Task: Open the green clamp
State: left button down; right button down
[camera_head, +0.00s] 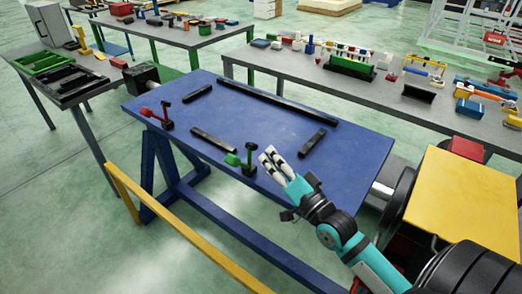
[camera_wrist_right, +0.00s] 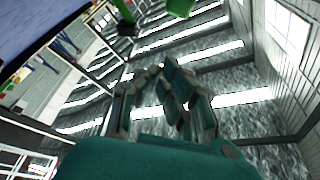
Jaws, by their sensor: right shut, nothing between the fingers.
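The green clamp (camera_head: 233,160) is at the front edge of the blue table (camera_head: 225,124), with green ends and a dark body. Green and dark parts (camera_wrist_right: 180,7) at the top edge of the right wrist view appear to belong to it. My right gripper (camera_head: 270,157) is just right of the clamp in the head view, its pale fingers pointing toward the clamp. The fingers are shut and empty, and a small gap seems to separate them from the clamp. They also show in the right wrist view (camera_wrist_right: 166,85). My left gripper is not in view.
A red clamp (camera_head: 157,118) sits at the table's left front edge. Black bars (camera_head: 276,103) lie on the blue table, whose middle is clear. A yellow rail (camera_head: 180,230) runs in front. Grey tables with tools (camera_head: 458,122) stand behind, and a yellow-topped box (camera_head: 463,195) is at right.

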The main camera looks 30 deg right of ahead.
jog(key=v, duration=0.2)
jog(key=shift+s+d+f, duration=0.1)
jog(key=shift+s+d, duration=0.15)
jog(key=shift+s, duration=0.15)
